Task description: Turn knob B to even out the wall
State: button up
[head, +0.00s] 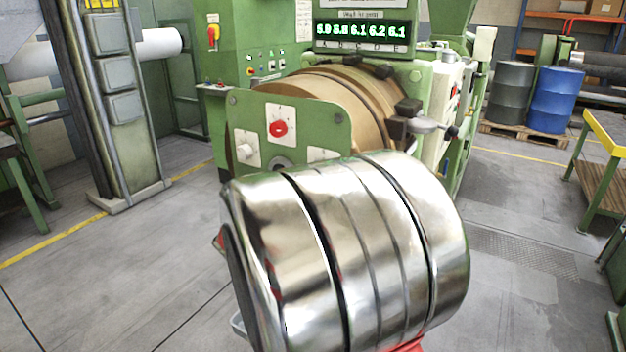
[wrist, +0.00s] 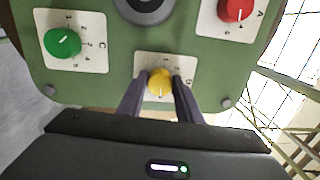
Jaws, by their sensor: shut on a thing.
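The yellow knob (wrist: 160,83) sits on a white dial plate (wrist: 145,63) at the lower middle of the green panel in the wrist view. I take it for knob B; its letter is not readable. My gripper (wrist: 160,97) is shut on this knob, one dark finger on each side. In the head view, my shiny arm hides the gripper and this knob. The display (head: 362,30) shows five green readings, roughly 5.8 to 6.2; the first two are hard to read.
A green knob marked C (wrist: 62,43) and a red knob marked A (wrist: 236,9) flank the yellow one. A clamp handle (head: 430,126) sticks out right of the brown die (head: 345,95). Blue and dark drums (head: 556,98) stand at the back right.

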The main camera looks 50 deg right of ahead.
jog(key=shift+s+f, duration=0.1)
jog(key=shift+f, duration=0.1)
jog(key=o, duration=1)
jog(key=shift+r, duration=0.15)
jog(key=shift+o, duration=0.2)
jog(key=shift+a, duration=0.1)
jog(key=s+a+f, duration=0.1)
jog(key=a, duration=1.2)
jog(key=shift+s+a, duration=0.15)
jog(key=shift+a, duration=0.1)
